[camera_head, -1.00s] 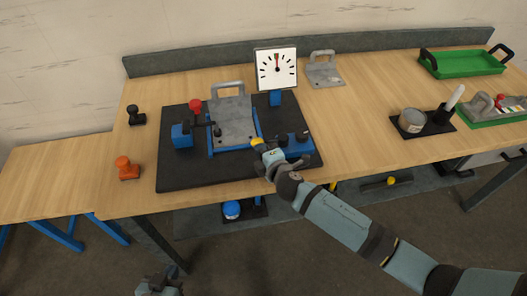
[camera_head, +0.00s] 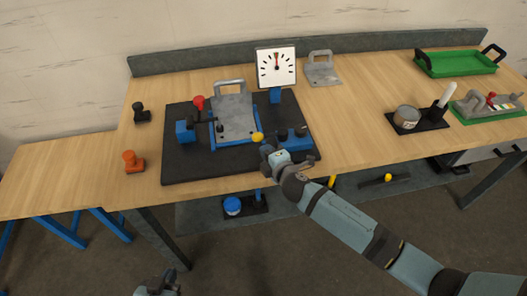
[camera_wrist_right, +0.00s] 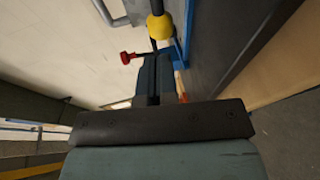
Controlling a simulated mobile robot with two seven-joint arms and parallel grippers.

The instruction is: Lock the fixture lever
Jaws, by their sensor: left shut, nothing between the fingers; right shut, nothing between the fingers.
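The fixture (camera_head: 225,143) sits on a black base plate (camera_head: 190,165), with a grey plate (camera_head: 235,118) and its handle clamped area between blue blocks. A lever with a yellow ball knob (camera_head: 257,137) stands at the fixture's front right; the knob also shows in the right wrist view (camera_wrist_right: 160,27). A red knob (camera_head: 199,102) is at the fixture's left side and shows in the wrist view (camera_wrist_right: 127,57). My right gripper (camera_head: 266,149) is shut and empty, just in front of the yellow knob; contact cannot be told. My left gripper (camera_head: 158,286) is low at the bottom edge, shut and empty.
A dial gauge (camera_head: 276,67) stands behind the fixture. A second grey handled plate (camera_head: 322,70) lies behind it to the right. Black (camera_head: 141,112) and orange (camera_head: 133,161) parts lie left. A green tray (camera_head: 457,64) and a can (camera_head: 407,117) stand right. The table's centre right is clear.

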